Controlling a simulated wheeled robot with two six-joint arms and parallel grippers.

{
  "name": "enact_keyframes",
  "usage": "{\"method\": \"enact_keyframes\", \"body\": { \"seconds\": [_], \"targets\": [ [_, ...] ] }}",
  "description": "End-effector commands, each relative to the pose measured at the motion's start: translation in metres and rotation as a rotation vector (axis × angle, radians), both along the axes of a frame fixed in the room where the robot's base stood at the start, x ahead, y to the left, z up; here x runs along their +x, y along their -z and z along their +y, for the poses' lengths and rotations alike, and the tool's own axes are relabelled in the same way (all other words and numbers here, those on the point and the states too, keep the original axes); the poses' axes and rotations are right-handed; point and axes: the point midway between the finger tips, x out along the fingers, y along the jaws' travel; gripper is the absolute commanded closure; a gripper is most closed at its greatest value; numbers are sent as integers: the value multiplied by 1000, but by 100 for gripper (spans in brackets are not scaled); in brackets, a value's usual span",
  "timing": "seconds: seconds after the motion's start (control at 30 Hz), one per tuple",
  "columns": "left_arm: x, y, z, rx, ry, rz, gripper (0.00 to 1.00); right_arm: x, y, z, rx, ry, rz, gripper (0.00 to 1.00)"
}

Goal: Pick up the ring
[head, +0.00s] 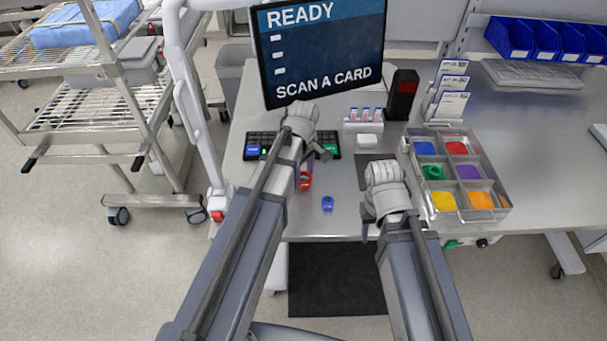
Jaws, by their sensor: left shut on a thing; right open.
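A red ring (305,183) shows beside my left arm, just under the fingers of my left gripper (307,168). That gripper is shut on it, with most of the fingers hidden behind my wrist. A blue ring (327,204) lies apart on the table near its front edge, between my two arms. My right gripper (368,228) is open and empty over the front of the table, left of the sorting tray. Its fingers are mostly hidden by my wrist.
A black rack (289,139) with blue and green pieces lies behind my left gripper. A divided tray (493,199) of coloured compartments stands at right. A monitor (321,50), small vials (366,114), a white block (367,141) and a black-and-red device (402,95) stand behind.

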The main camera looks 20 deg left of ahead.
Motion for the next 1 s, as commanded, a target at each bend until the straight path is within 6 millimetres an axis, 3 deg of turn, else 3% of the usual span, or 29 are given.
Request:
{"method": "enact_keyframes", "body": {
  "seconds": [0.6,0.83,1.0],
  "targets": [
    [0,-88,0,0,0,0,88,0,-88,0,0,-2,0,50],
    [0,-91,0,0,0,0,88,0,-91,0,0,-1,0,50],
    [0,-72,0,0,0,0,88,0,-72,0,0,-1,0,50]
  ]
}}
